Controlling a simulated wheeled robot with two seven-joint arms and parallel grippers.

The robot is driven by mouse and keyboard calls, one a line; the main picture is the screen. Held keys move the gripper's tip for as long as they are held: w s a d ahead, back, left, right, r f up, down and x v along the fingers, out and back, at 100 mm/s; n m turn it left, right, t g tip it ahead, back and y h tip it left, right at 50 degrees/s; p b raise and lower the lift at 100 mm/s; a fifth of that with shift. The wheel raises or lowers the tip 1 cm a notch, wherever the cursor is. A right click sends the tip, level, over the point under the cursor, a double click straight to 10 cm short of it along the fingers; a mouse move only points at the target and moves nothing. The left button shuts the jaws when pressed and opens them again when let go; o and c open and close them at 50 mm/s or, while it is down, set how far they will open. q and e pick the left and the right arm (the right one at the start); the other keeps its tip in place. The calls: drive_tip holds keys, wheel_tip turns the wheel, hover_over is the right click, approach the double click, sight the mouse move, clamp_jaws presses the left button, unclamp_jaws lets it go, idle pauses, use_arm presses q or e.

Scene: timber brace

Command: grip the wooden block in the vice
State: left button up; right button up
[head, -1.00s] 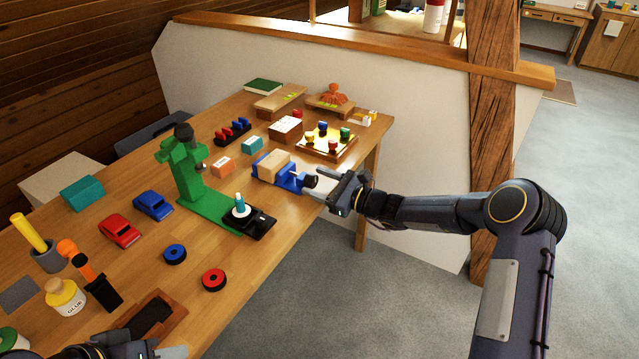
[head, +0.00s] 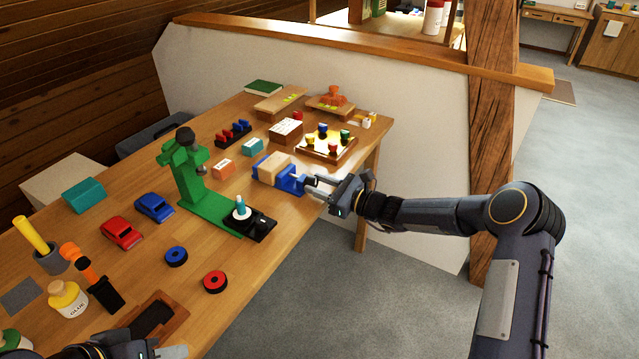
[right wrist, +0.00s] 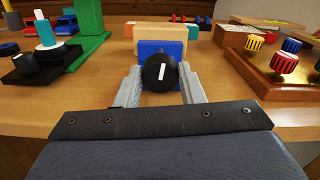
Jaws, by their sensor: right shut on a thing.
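The blue vice (head: 290,184) stands near the right edge of the workbench. The pale wooden block (head: 272,167) sits between its jaws; whether it is clamped tight I cannot tell. In the right wrist view the block (right wrist: 160,34) shows behind the blue jaw (right wrist: 150,47). The vice's black knob (right wrist: 160,74) with a white mark faces the camera. My right gripper (right wrist: 160,88) is shut on this knob, one finger on each side. It also shows in the head view (head: 312,187). My left gripper (head: 170,352) is only partly in view at the bottom left edge.
A green press (head: 205,200) with a black dial base stands left of the vice. A tray with coloured knobs (head: 326,147) lies behind it to the right. Toy cars (head: 122,232), rings (head: 215,281) and a glue bottle (head: 68,300) lie further left.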

drive_tip(key=shift+r+m+p, duration=0.1)
drive_tip(key=shift+m+p, duration=0.6)
drive_tip(key=shift+m, duration=0.5)
drive_tip(key=shift+d+m+p, duration=0.1)
drive_tip(key=shift+m+p, duration=0.7)
drive_tip(key=shift+m, duration=0.6)
drive_tip(key=o, duration=1)
drive_tip(key=shift+d, duration=0.1)
drive_tip(key=v, duration=0.7)
drive_tip(key=shift+s+d, duration=0.2)
